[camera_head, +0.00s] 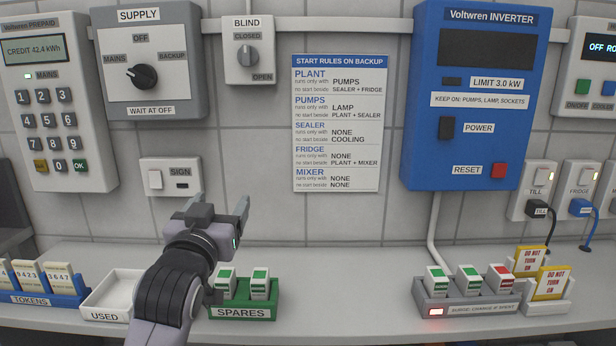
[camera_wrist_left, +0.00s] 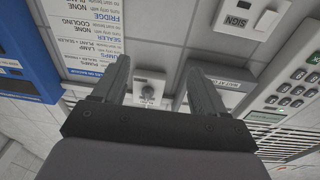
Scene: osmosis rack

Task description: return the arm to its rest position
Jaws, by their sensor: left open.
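My left arm comes in from the bottom of the head view. Its left gripper (camera_head: 220,206) is open and empty, with its fingers pointing up in front of the tiled wall, above the green spares tray (camera_head: 243,312). The gripper shows in the left wrist view (camera_wrist_left: 158,72) with its two fingers spread apart. Between them the blind switch (camera_wrist_left: 148,92) is seen in the background, and nothing is held. The arm partly hides the left end of the spares tray and part of the used tray (camera_head: 97,300). My right gripper is not in view.
On the wall are the supply switch (camera_head: 142,76), blind switch (camera_head: 248,57), sign switch (camera_head: 155,180), rules sheet (camera_head: 338,110) and blue inverter (camera_head: 420,150). The counter has a tokens rack (camera_head: 70,299) at left and a grey rack (camera_head: 485,308) at right. Its middle (camera_head: 345,290) is clear.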

